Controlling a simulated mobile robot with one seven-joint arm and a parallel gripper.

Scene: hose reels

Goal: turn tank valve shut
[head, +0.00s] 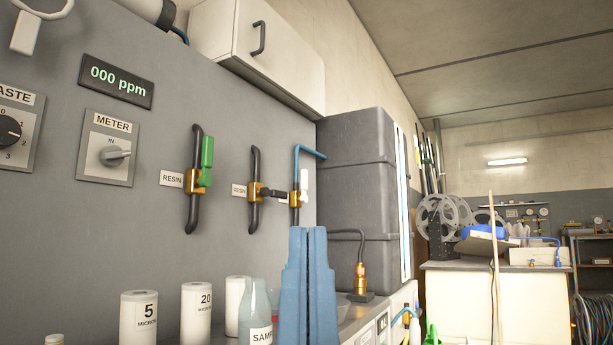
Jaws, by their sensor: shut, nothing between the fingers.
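Three brass valves sit in a row on the grey wall panel. The right one, the white-handled valve (299,193), is on a blue pipe that bends right toward the tall grey tank (357,200); its handle stands upright, in line with the pipe. I cannot read its label, so I cannot confirm that it is the tank valve. The green-handled valve (204,168), labelled RESIN, also has its handle upright. The middle black-handled valve (257,192) has its handle pointing right, across its pipe. My gripper (307,232), blue, is shut and empty, its tips just below the white-handled valve in the picture.
White cartridges (140,318) and a grey sample bottle (254,311) stand left of my gripper. A brass fitting with a black hose (361,280) is to its right. A white wall cabinet (255,45) hangs above. A workbench with reels (495,290) stands farther right.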

